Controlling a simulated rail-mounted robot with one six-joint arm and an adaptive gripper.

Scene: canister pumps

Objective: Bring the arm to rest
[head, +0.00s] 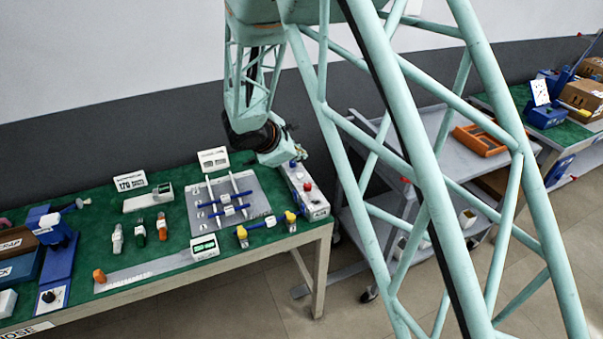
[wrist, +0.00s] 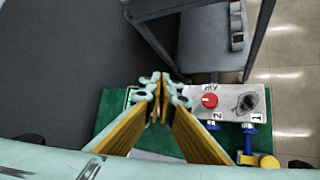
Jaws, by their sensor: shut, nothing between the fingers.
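My gripper shows in the wrist view (wrist: 160,92), its two fingers together and nothing between them. In the head view my gripper (head: 296,160) hangs low over the back right end of the green-topped bench (head: 86,222), close above the grey control box (head: 300,182). Whether it touches the box cannot be told. The control box also shows in the wrist view (wrist: 228,90), right of the fingers, with a red knob (wrist: 209,100), a dark knob and ports marked 1 and 2.
A grey plate (head: 262,188) with blue clamps and rods lies left of the control box. A blue press (head: 58,260) stands at the bench's left. A grey cart (head: 362,208) with an orange tray (head: 480,141) stands to the right. Floor shows between bench and cart.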

